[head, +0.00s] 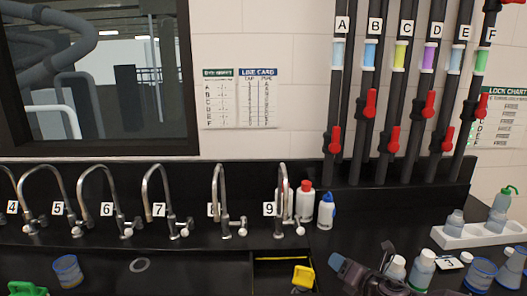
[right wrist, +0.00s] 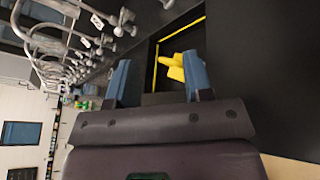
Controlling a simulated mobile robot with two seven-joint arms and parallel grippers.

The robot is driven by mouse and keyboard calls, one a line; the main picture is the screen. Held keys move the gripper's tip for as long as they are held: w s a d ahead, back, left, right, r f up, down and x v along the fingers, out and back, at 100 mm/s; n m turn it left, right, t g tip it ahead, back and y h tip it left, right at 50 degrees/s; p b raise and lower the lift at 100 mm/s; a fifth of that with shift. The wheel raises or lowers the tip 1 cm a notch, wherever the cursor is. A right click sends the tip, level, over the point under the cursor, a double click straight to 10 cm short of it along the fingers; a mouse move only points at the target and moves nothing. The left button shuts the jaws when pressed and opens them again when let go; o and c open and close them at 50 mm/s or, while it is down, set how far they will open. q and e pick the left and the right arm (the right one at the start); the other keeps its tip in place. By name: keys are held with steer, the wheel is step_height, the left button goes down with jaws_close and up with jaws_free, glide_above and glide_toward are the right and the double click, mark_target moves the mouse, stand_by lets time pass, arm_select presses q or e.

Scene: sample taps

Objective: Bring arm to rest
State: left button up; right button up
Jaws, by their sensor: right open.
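My right gripper (head: 348,268) is low in the head view, right of the sink opening, with a blue fingertip pointing left. In the right wrist view its two blue fingers (right wrist: 158,80) stand wide apart with nothing between them close up. Beyond them lies a yellow object (right wrist: 176,68) in the dark recess; it also shows in the head view (head: 303,277), left of the gripper and apart from it. My left gripper is not in view.
Numbered taps, such as tap 9 (head: 282,200), line the back. A red-capped bottle (head: 305,200) and blue-capped bottle (head: 326,211) stand beside it. Several bottles and a white rack (head: 478,236) crowd the right. A beaker (head: 67,271) and ring (head: 139,265) are at left.

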steer(key=s+a+f+m+b, duration=0.15)
steer(key=s+m, duration=0.35)
steer(key=m, duration=0.5)
steer(key=s+a+f+m, duration=0.15)
steer(key=s+m, duration=0.25)
steer(key=m, duration=0.5)
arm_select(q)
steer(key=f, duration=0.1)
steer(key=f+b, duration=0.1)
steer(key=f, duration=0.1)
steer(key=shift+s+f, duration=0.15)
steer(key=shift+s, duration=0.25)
arm_select(e)
steer(key=s+d+f+m+h, duration=0.2)
steer(key=s+d+f+m, duration=0.1)
steer(key=s, duration=0.5)
steer(key=s+d+f+m+g+h, duration=0.1)
steer(key=s+d+f+m+h, duration=0.1)
steer(key=s+f+m, duration=0.3)
steer(key=s+d+f+m+g+h, duration=0.1)
steer(key=s+d+f+m+h, duration=0.1)
steer(key=s+d+f+m, duration=0.2)
steer(key=s+f+m, duration=0.1)
steer(key=s+f, duration=0.2)
steer(key=s, duration=0.4)
steer(key=shift+d+f+h, duration=0.3)
steer(key=shift+d+h, duration=0.05)
steer(key=shift+h, duration=0.05)
